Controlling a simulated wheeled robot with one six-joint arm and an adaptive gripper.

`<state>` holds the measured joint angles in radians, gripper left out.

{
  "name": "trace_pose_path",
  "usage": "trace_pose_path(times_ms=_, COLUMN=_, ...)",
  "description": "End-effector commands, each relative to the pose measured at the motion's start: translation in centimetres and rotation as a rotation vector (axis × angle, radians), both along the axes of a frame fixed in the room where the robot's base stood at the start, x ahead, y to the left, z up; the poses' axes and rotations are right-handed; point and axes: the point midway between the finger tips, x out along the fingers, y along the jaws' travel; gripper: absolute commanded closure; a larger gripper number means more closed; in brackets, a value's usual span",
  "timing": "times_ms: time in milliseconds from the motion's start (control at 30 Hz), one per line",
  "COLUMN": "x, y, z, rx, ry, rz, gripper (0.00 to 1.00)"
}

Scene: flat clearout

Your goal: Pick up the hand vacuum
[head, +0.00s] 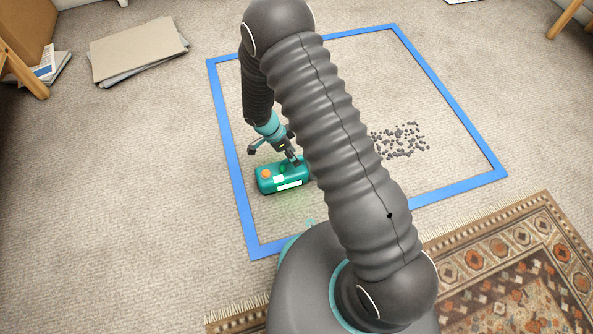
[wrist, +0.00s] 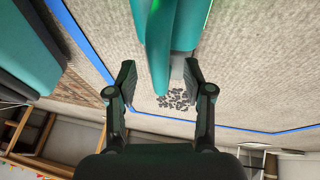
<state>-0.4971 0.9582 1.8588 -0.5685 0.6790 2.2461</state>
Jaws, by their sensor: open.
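The hand vacuum (head: 283,178) is a teal body with an orange round spot and white labels. It lies on the carpet inside the left part of the blue taped frame. My gripper (head: 275,153) is just above and behind it, fingers pointing down. In the wrist view the fingers of my gripper (wrist: 160,76) are spread apart, and the teal vacuum (wrist: 163,40) reaches down between them at the top of the picture. I cannot tell whether either finger touches it. My arm hides part of the floor to its right.
Blue tape (head: 402,45) marks a square on the carpet. Dark crumbs (head: 403,140) lie scattered inside it at the right. A patterned rug (head: 520,265) lies at the lower right. Flat cardboard sheets (head: 138,50) lie at the upper left.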

Motion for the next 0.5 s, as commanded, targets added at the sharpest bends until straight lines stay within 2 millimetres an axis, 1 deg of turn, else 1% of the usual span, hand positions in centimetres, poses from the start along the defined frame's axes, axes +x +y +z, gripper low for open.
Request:
trace_pose_path(times_ms=33, x=-0.1, y=-0.6, z=-0.8, rx=-0.001, ry=0.003, rz=-0.002, gripper=0.48)
trace_pose_path(times_ms=100, x=-0.2, y=-0.9, z=-1.7, rx=-0.001, ry=0.003, rz=-0.001, gripper=0.48)
trace_pose_path(times_ms=167, x=-0.2, y=-1.1, z=-2.2, rx=-0.001, ry=0.002, rz=-0.001, gripper=0.48)
trace_pose_path(times_ms=233, x=-0.2, y=-1.3, z=-2.5, rx=-0.001, ry=0.002, rz=-0.001, gripper=0.48)
trace_pose_path(times_ms=400, x=-0.2, y=-1.3, z=-2.5, rx=0.0, ry=0.001, rz=0.0, gripper=0.48)
trace_pose_path(times_ms=433, x=-0.2, y=-1.3, z=-2.5, rx=0.0, ry=0.001, rz=0.0, gripper=0.51)
trace_pose_path(times_ms=467, x=-0.2, y=-1.3, z=-2.5, rx=0.0, ry=0.001, rz=0.0, gripper=0.58)
trace_pose_path(times_ms=500, x=-0.2, y=-1.3, z=-2.5, rx=0.0, ry=0.001, rz=0.0, gripper=0.68)
